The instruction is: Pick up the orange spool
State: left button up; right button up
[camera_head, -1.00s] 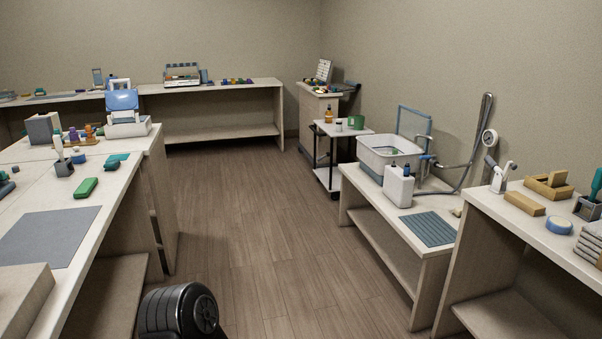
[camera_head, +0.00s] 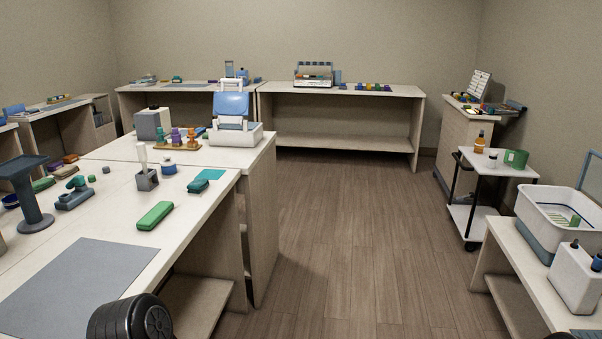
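The orange spool (camera_head: 192,137) stands upright at the right end of a small wooden tray (camera_head: 160,146) on the left workbench, in front of the blue-and-white machine. A purple spool (camera_head: 176,136) stands just left of it on the same tray, with another small purple piece beside that. The orange spool looks small and far from me. Neither of my grippers is in view. Only a rounded black part, probably of my own arm, shows at the bottom left.
The left workbench (camera_head: 110,205) also carries a green block (camera_head: 155,215), a grey holder (camera_head: 147,178), a blue-and-white machine (camera_head: 233,118) and a grey mat (camera_head: 80,285). The wooden floor (camera_head: 340,230) is clear between this bench and the trolley (camera_head: 498,165) at right.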

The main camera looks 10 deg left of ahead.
aim_at(191, 134)
jog(key=i+l+u, duration=0.1)
jog(key=i+u, duration=0.35)
jog(key=i, duration=0.15)
jog(key=i+l+u, duration=0.3)
jog(key=i+u, duration=0.15)
jog(key=i+l+u, duration=0.45)
jog(key=i+l, duration=0.1)
jog(key=i, duration=0.1)
